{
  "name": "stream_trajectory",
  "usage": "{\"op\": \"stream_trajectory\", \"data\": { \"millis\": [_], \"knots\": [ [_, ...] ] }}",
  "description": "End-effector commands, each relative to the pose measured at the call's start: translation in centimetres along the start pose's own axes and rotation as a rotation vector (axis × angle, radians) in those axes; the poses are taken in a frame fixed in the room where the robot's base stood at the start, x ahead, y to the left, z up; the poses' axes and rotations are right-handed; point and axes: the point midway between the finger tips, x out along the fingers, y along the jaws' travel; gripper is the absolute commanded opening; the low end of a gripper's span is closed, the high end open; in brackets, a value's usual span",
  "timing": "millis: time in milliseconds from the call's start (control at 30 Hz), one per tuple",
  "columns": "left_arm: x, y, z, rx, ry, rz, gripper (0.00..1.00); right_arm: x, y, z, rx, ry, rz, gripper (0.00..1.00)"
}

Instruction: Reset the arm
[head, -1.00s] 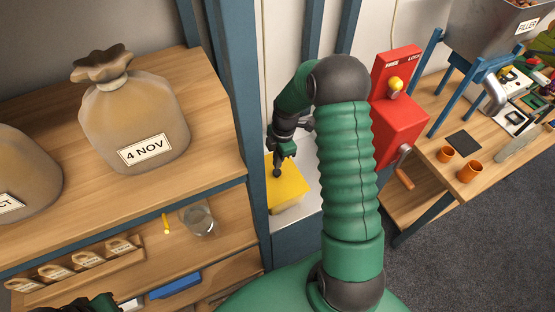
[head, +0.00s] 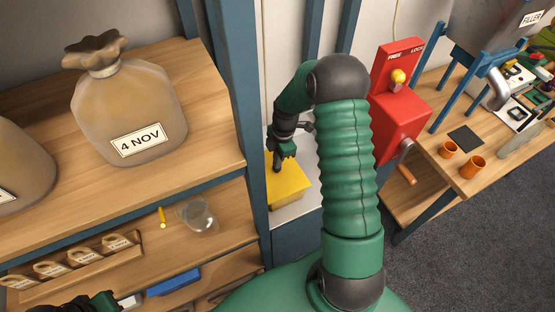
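My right arm rises in the middle of the head view and bends over at the top. Its gripper (head: 276,167) points down at a yellow block (head: 288,187) on a pale ledge. The fingertips are small and dark, and I cannot tell whether they are open or shut, or whether they touch the block. My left gripper (head: 118,303) shows only in part at the bottom left edge, by a small white piece. Its fingers are not clear.
A sack marked 4 NOV (head: 130,112) stands on the wooden shelf at left. Below are a glass jar (head: 198,216), a tag rack (head: 75,268) and a blue item (head: 174,282). A red lock box (head: 398,110) with a crank stands right of my arm. Orange cups (head: 473,167) sit on the bench.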

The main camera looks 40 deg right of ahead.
Motion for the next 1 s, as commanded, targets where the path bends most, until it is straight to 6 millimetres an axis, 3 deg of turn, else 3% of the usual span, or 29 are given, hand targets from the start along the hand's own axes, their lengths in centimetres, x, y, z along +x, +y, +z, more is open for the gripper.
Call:
{"op": "stream_trajectory", "data": {
  "millis": [533,1000],
  "knots": [
    [0.2,0.0,0.1,0.000,0.000,0.000,0.00,0.4,0.0,0.1,0.000,0.000,0.000,0.00],
    [-2.5,0.0,-0.6,0.000,0.000,0.000,0.00,-2.9,0.0,-0.3,0.000,0.000,0.000,0.00]
  ]
}}
